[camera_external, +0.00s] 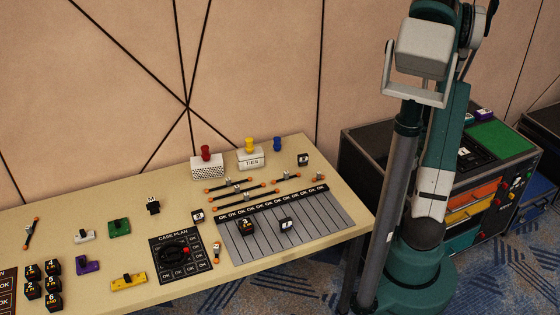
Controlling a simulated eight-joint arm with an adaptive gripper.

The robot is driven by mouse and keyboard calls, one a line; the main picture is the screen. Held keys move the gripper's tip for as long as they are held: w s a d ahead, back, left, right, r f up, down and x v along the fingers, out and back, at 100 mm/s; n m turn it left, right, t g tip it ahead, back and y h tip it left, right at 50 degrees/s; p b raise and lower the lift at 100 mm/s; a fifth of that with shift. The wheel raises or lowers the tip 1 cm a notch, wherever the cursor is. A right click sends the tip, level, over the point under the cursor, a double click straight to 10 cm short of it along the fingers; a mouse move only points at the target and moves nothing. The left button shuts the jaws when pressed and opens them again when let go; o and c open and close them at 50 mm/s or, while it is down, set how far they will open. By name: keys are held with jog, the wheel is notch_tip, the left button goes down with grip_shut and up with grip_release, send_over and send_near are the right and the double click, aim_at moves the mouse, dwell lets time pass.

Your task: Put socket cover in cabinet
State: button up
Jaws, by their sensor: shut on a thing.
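I cannot tell which thing is the socket cover. My gripper does not show; my arm rises out of the top edge of the picture.
A beige table (110,205) carries a striped grey mat (265,245), a black case-plan board (160,270), red and yellow knobs on boxes (207,165), and small coloured blocks. A grey pole (393,200) stands before my arm. A purple block (485,115) sits on the cabinet.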

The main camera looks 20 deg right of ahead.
jog(key=shift+f+b, duration=0.35)
jog(key=shift+f, duration=1.5)
jog(key=shift+f, duration=0.2)
jog(key=o, duration=0.7)
jog(key=shift+r, duration=0.25)
jog(key=shift+r+p, duration=1.15)
jog(key=shift+r, duration=4.8)
jog(key=shift+r, duration=0.1)
